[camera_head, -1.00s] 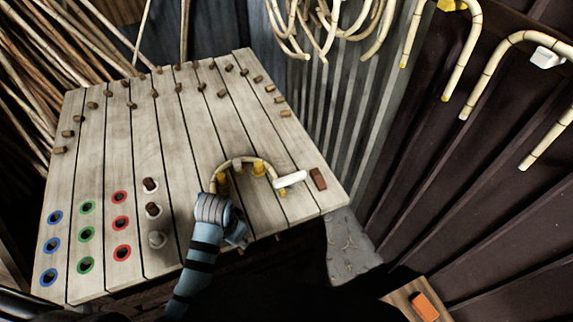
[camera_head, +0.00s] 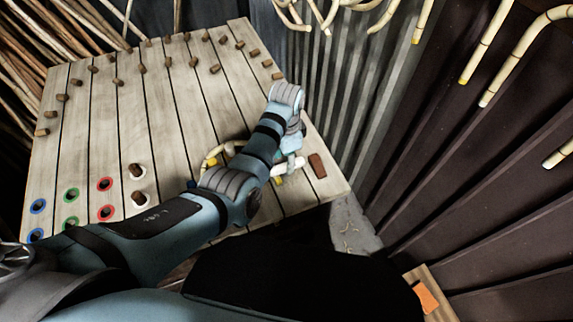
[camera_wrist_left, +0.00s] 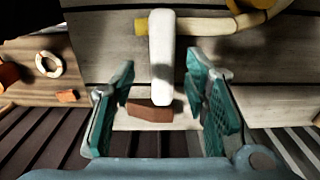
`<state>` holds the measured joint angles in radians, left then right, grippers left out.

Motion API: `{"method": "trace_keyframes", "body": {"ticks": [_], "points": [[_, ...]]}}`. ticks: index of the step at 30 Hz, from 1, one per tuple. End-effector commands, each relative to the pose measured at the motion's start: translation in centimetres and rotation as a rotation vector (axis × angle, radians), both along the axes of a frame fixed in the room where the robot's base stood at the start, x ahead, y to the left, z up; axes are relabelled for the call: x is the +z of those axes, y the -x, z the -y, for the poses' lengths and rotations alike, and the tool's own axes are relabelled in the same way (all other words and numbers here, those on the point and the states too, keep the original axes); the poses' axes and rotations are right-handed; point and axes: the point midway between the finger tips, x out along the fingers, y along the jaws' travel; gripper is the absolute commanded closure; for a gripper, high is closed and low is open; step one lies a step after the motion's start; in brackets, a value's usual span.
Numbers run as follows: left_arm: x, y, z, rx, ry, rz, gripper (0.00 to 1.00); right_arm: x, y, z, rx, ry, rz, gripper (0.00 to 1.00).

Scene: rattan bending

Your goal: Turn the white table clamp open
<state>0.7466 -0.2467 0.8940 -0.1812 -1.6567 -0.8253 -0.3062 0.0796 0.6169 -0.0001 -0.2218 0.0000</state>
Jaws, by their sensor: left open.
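The white table clamp (camera_wrist_left: 161,58) shows in the left wrist view as an upright white bar across the end of a rattan piece (camera_wrist_left: 205,27) with a yellow tip. My left gripper (camera_wrist_left: 160,70) is open, with one teal finger on each side of the bar and visible gaps to both. In the head view my left gripper (camera_head: 290,152) is over the right front part of the table, and my arm hides most of the rattan. Only a little of the clamp (camera_head: 293,165) shows there. My right gripper is not in view.
A brown block (camera_head: 317,165) lies beside the clamp; it also shows in the left wrist view (camera_wrist_left: 150,111). The plank table (camera_head: 150,110) carries several pegs and coloured rings. Bent rattan pieces hang on the dark wall at the right.

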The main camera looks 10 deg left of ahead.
Motion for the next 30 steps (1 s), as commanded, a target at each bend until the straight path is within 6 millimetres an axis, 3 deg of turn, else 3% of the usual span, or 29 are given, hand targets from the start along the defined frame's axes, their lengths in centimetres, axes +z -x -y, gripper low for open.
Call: {"method": "trace_keyframes", "body": {"ticks": [1, 4, 12, 13, 21, 30], "points": [[-1.3, 0.0, 0.0, 0.000, 0.000, -0.001, 0.58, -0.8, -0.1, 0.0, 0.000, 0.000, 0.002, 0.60], [-2.4, 0.0, 0.0, 0.001, 0.001, 0.001, 0.58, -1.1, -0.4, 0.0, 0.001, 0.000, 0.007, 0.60], [-2.6, -0.1, 0.0, 0.001, 0.001, 0.002, 0.58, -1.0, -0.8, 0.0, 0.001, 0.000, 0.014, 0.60], [-2.6, -0.1, 0.0, 0.001, 0.001, 0.002, 0.60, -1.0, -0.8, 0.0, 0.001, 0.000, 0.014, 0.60], [-2.6, 0.0, 0.0, 0.001, 0.001, 0.002, 1.00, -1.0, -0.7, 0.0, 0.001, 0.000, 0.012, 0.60], [-2.5, 0.0, 0.1, 0.024, 0.002, 0.000, 1.00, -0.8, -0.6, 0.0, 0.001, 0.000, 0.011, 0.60]]}}
